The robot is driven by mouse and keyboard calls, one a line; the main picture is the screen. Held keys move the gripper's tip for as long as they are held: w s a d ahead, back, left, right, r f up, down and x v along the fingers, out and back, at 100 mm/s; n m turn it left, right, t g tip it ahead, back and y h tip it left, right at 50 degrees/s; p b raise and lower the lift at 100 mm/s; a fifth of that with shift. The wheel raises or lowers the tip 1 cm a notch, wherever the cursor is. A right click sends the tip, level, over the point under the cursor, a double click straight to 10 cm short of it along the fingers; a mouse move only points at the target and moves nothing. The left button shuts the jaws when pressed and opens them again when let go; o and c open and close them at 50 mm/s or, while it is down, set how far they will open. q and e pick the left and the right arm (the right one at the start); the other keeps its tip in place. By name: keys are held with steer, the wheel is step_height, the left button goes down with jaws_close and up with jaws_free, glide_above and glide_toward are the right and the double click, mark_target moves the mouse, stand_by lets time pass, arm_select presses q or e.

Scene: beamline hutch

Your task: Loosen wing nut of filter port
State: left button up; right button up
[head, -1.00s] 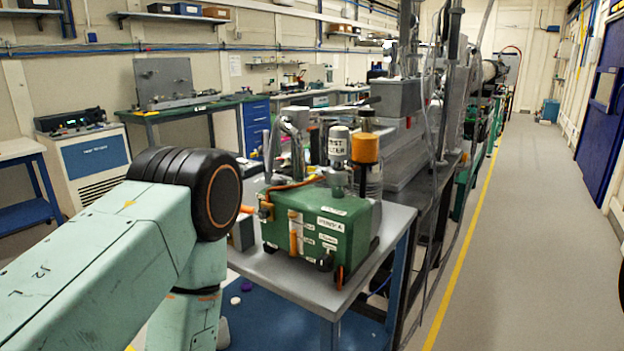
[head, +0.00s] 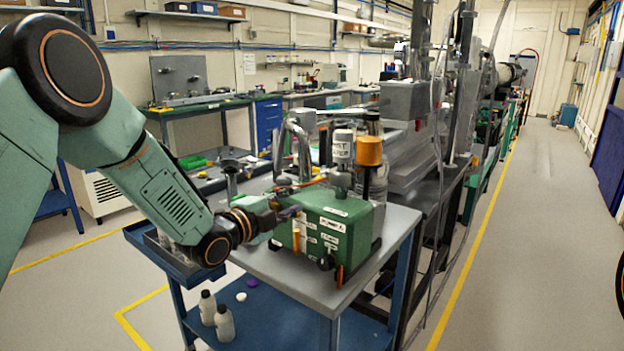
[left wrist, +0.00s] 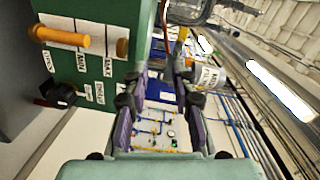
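A green pump box (head: 345,232) with labels stands on a grey cart top. A white canister (head: 342,148) labelled as a filter rises from its top, beside an orange-capped one (head: 369,151). My left gripper (head: 292,213) is at the box's upper left edge. In the left wrist view its fingers (left wrist: 160,112) are apart with nothing between them. The green box (left wrist: 105,25) is left of the fingers there, and the white canister (left wrist: 210,76) shows beyond the right finger. I cannot make out the wing nut; the gripper covers part of the box's left side. My right gripper is out of view.
The box's front bears an orange-ended sight gauge (left wrist: 68,40) and a black knob (left wrist: 60,95). A curved metal pipe (head: 300,145) stands behind the gripper. White bottles (head: 216,312) stand on the blue lower shelf (head: 275,325). The aisle at right is clear.

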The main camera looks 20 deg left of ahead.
mark_target(318, 176)
arm_select(q)
steer(key=w+r, duration=0.1)
steer(key=w+m, duration=0.1)
steer(key=w+d+r+m, duration=0.1)
steer(key=w, duration=0.1)
steer(key=shift+w+r+t+h, duration=0.1)
steer(key=shift+r+t+h, duration=0.2)
steer(key=shift+t, duration=0.1)
steer(key=w+d, duration=0.2)
steer(key=shift+w+r, duration=0.15)
steer(key=shift+w, duration=0.2)
steer(key=shift+w+a, duration=0.2)
steer(key=shift+w, duration=0.4)
steer(key=shift+d, duration=0.3)
steer(key=shift+a, duration=0.25)
jaws_close()
steer(key=shift+d, duration=0.1)
